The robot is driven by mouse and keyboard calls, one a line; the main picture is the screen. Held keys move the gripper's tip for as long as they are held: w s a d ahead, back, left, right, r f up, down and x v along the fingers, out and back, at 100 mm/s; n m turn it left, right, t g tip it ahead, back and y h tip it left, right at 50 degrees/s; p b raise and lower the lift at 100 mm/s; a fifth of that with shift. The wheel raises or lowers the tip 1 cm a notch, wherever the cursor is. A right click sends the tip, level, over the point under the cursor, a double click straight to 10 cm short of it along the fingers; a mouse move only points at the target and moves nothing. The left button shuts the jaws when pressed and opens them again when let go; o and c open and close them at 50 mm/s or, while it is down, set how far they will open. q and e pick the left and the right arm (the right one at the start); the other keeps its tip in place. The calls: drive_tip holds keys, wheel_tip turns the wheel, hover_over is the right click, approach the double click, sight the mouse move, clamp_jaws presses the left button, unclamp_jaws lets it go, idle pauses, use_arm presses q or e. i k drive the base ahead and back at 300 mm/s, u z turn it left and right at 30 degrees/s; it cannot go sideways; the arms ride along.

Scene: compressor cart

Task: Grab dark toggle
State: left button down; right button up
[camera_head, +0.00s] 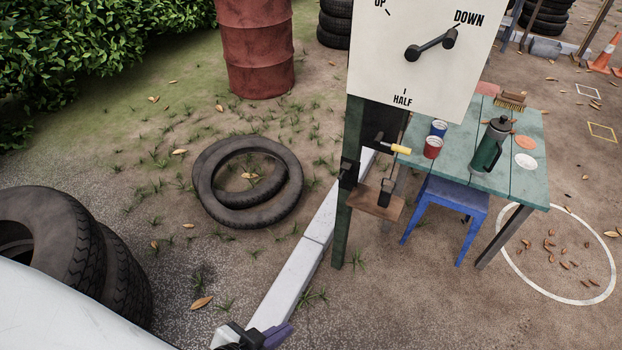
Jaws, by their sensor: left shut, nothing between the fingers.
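The dark toggle (431,44) is a black bar handle with round ends on a white panel (385,75) marked UP, HALF and DOWN. Its outer end points toward DOWN. My left gripper (268,337), dark with a purplish part, shows at the bottom edge, partly cut off. It is shut and empty, well below and to the left of the panel, and touches nothing that I can see. My right gripper is not in view.
Below the panel are a dark post (349,215), a small wooden shelf (375,203) and a yellow-tipped handle (400,149). A green table (520,180) with cups and a flask (490,147) stands to the right. Tyres (250,215) and a red barrel (255,50) are at left.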

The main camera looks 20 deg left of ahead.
sight(386, 192)
drive_tip(key=u, duration=2.3)
drive_tip(key=k, duration=0.95)
drive_tip(key=z, duration=1.25)
drive_tip(key=i, duration=1)
